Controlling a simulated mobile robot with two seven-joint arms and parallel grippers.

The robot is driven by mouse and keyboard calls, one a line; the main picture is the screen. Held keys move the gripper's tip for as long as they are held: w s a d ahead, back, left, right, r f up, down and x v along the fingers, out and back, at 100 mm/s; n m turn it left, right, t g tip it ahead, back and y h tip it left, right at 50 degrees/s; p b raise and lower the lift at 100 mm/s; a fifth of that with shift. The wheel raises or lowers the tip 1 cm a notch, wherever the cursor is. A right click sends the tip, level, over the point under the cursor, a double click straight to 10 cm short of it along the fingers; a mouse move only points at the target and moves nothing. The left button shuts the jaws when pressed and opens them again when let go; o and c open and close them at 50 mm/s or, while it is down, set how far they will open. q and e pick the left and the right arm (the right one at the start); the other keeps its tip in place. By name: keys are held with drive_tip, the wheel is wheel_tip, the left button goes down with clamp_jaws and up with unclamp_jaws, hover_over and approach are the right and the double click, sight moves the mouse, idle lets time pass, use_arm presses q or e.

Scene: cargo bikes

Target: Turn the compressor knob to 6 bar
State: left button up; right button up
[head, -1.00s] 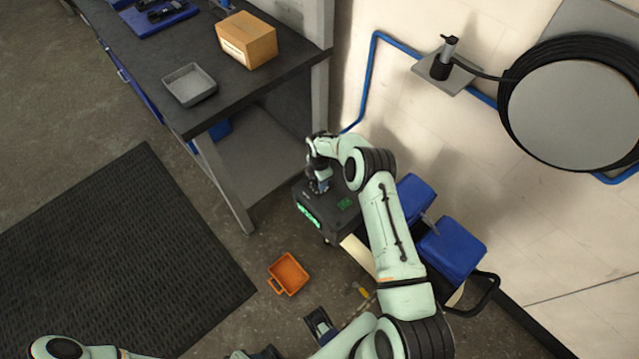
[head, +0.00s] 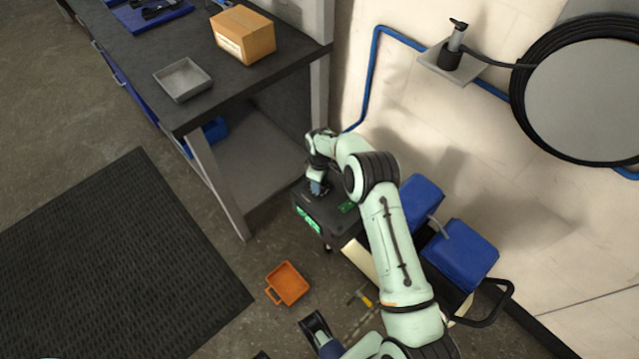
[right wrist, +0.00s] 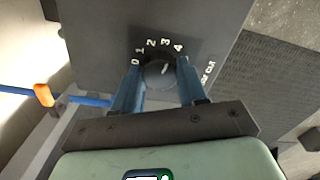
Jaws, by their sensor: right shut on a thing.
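The compressor (head: 327,211) is a dark box with green lit panels, standing on the floor near the wall. Its round dark knob (right wrist: 160,74) shows in the right wrist view, with a white scale reading 0 to 4 around it. A small white mark on the knob points up toward the 3 to 4 side; the exact reading is hard to tell. My right gripper (right wrist: 158,90) is shut on the knob, one blue finger on each side. The right finger hides the scale beyond 4. In the head view the right gripper (head: 319,187) is on the compressor's top.
A workbench (head: 240,90) with a grey tray (head: 183,79) and a cardboard box (head: 243,34) stands left of the compressor. An orange bin (head: 287,284) lies on the floor in front. Blue pads (head: 460,255) are to the right. A dark mat (head: 110,265) covers the left floor.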

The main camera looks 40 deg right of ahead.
drive_tip(key=m+b, duration=0.1)
drive_tip(key=m, duration=0.3)
drive_tip(key=shift+a+m+b, duration=0.1)
drive_tip(key=shift+m+b, duration=0.2)
drive_tip(key=m+b, duration=0.1)
drive_tip(key=m, duration=0.2)
drive_tip(key=shift+w+m, duration=0.1)
drive_tip(key=shift+m, duration=0.2)
drive_tip(key=m, duration=0.2)
drive_tip(key=shift+m, duration=0.4)
use_arm(q)
drive_tip(key=shift+t, duration=0.5)
drive_tip(key=shift+w+a+f+b, duration=0.15)
drive_tip(key=shift+w+f, duration=0.2)
drive_tip(key=shift+f, duration=0.2)
drive_tip(key=shift+w+f+b, duration=0.15)
drive_tip(key=shift+w+f, duration=0.25)
drive_tip(key=shift+f, duration=0.2)
drive_tip(key=shift+w+a+f+b, duration=0.15)
drive_tip(key=shift+w+f, duration=0.2)
drive_tip(key=shift+f, duration=0.2)
use_arm(e)
drive_tip(key=shift+m, duration=2.1)
drive_tip(key=o, duration=1.1)
drive_tip(key=shift+c, duration=0.2)
